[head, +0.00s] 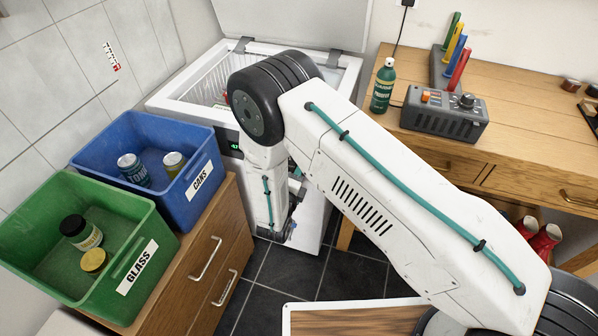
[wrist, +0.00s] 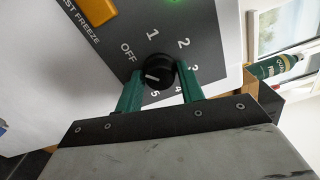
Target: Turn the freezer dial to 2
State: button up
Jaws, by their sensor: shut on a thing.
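The black freezer dial (wrist: 158,72) is on a dark panel in the wrist view, with OFF and the numbers 1 to 5 around it. A short white mark shows on the dial's lower left face; the exact setting is hard to read, but it does not point at 2. My gripper (wrist: 160,86) is shut on the dial, with one green finger on each side. In the head view the white freezer (head: 180,105) stands at the back with its lid up. My arm hides the dial there.
An orange switch (wrist: 98,10) sits beside the dial. A blue cans bin (head: 140,125) and a green glass bin (head: 45,190) stand on a wooden cabinet at the left.

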jog(key=shift+f, duration=0.1)
dwell(0.3)
jog(key=o, duration=1)
jog(key=shift+c, duration=0.2)
jog(key=shift+s, duration=0.1)
jog(key=v, duration=0.7)
jog(key=shift+s, duration=0.3)
jog(key=shift+a, duration=0.1)
